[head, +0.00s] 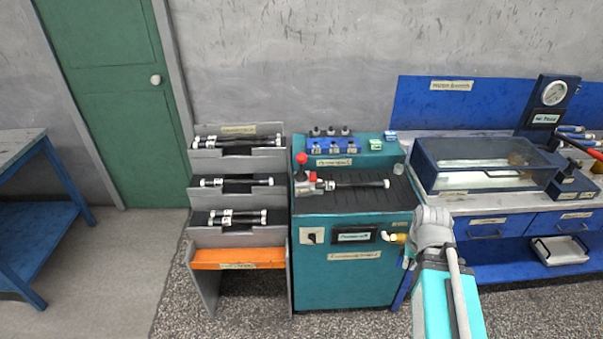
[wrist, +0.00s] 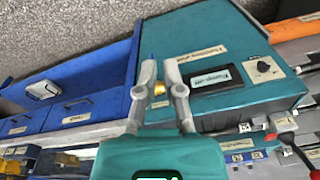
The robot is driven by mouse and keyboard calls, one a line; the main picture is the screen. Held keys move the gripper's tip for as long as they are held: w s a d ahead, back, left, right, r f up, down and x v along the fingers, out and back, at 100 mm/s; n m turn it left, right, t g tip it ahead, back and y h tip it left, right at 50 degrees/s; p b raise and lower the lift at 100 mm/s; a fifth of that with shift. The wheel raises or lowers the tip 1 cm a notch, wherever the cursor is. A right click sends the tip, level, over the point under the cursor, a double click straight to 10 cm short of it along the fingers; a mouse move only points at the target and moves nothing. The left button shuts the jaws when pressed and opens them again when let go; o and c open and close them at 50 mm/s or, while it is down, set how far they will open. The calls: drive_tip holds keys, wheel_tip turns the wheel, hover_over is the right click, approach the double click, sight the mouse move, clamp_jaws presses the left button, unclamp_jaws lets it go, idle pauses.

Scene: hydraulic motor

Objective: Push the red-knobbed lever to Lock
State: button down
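The red-knobbed lever (head: 301,158) stands upright on the grey fixture at the left of the teal bench top. Its red knob also shows at the lower right edge of the wrist view (wrist: 315,173). A Lock mark is not readable in either view. My gripper (head: 404,238) is at the front right corner of the bench, well right of and below the lever, not touching it. In the wrist view, my gripper's fingers (wrist: 162,72) are a little apart. A small brass fitting (wrist: 158,89) shows between them; I cannot tell whether they grip it.
A black-and-silver cylinder (head: 358,184) lies on the bench top beside the lever. Several valves on a blue block (head: 330,146) stand behind. A grey rack (head: 201,168) is left; a clear-sided tank (head: 425,178) is right. Space above the bench front is free.

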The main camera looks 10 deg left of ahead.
drive_tip(key=w+a+f+t+y+b, duration=0.2)
drive_tip(key=w+a+f+t+b, duration=0.25)
drive_tip(key=w+a, duration=0.4)
drive_tip(key=m+t+y+b, duration=0.5)
drive_tip(key=m+t+b, duration=0.4)
drive_tip(key=t+b, duration=0.65)
approach(301, 167)
drive_tip(key=s+f+g+b, duration=0.2)
drive_tip(key=s+g, duration=0.1)
drive_tip(key=s+m+t+h+b, duration=0.1)
drive_tip(key=m+h+b, duration=0.1)
drive_tip(key=m, duration=0.1)
drive_tip(key=s+a+m+t+h+b, duration=0.1)
drive_tip(key=m+t+b, duration=0.1)
drive_tip(key=m, duration=0.1)
drive_tip(key=s+a+f+m+t+h+b, duration=0.1)
drive_tip(key=m+t+h+b, duration=0.1)
drive_tip(key=m, duration=0.1)
drive_tip(key=shift+h, duration=0.3)
drive_tip(key=shift+w, duration=0.1)
drive_tip(key=p+x, duration=0.5)
drive_tip(key=x, duration=0.8)
drive_tip(key=shift+w+r, duration=0.2)
drive_tip(key=shift+w, duration=0.15)
